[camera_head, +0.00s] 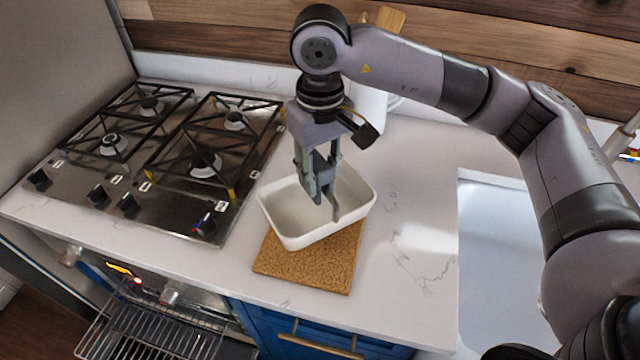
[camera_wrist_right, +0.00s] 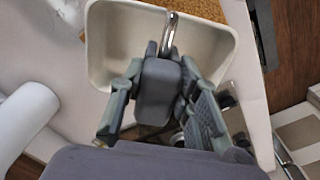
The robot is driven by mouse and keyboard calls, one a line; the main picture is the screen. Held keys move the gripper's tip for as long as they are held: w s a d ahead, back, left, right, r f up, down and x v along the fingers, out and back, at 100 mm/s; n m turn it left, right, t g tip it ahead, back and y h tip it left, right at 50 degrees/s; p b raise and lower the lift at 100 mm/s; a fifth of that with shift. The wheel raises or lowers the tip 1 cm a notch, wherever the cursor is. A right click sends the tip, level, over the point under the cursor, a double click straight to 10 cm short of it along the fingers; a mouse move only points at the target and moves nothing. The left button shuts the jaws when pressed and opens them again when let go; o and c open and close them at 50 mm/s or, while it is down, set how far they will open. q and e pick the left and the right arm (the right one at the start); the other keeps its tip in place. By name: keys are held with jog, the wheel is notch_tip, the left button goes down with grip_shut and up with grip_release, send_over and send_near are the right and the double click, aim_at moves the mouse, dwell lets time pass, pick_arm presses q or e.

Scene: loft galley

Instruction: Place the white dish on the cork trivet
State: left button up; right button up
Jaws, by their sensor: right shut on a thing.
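The white dish (camera_head: 300,226) is a rectangular, open dish over the back part of the square cork trivet (camera_head: 310,268). The trivet's front part is uncovered. The dish sits askew to the trivet, and I cannot tell whether they touch. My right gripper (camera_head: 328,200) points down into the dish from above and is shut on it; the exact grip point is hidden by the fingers. In the right wrist view the dish (camera_wrist_right: 115,40) lies behind the fingers, with a bit of cork (camera_wrist_right: 236,12) beyond it. My left gripper is not in view.
A gas hob (camera_head: 215,190) with black grates is left of the dish. A sink (camera_head: 500,260) is at the right. A white container (camera_head: 368,112) stands behind the arm. Bare counter (camera_head: 410,225) lies right of the trivet. Below, an open oven shows a rack (camera_head: 150,335).

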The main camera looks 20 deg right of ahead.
jog(key=p, duration=0.1)
send_over(320, 213)
notch_tip(320, 213, down, 4)
jog(key=shift+f, duration=0.45)
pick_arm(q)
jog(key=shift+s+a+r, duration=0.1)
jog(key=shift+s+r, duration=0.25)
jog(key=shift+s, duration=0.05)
pick_arm(e)
jog(key=o, duration=1.2)
jog(key=shift+c, duration=0.2)
jog(key=shift+r, duration=0.25)
jog(key=shift+w+r, duration=0.1)
jog(key=shift+r, duration=0.25)
notch_tip(320, 213, up, 11)
jog(key=shift+r+b, duration=0.1)
jog(key=shift+b, duration=1.15)
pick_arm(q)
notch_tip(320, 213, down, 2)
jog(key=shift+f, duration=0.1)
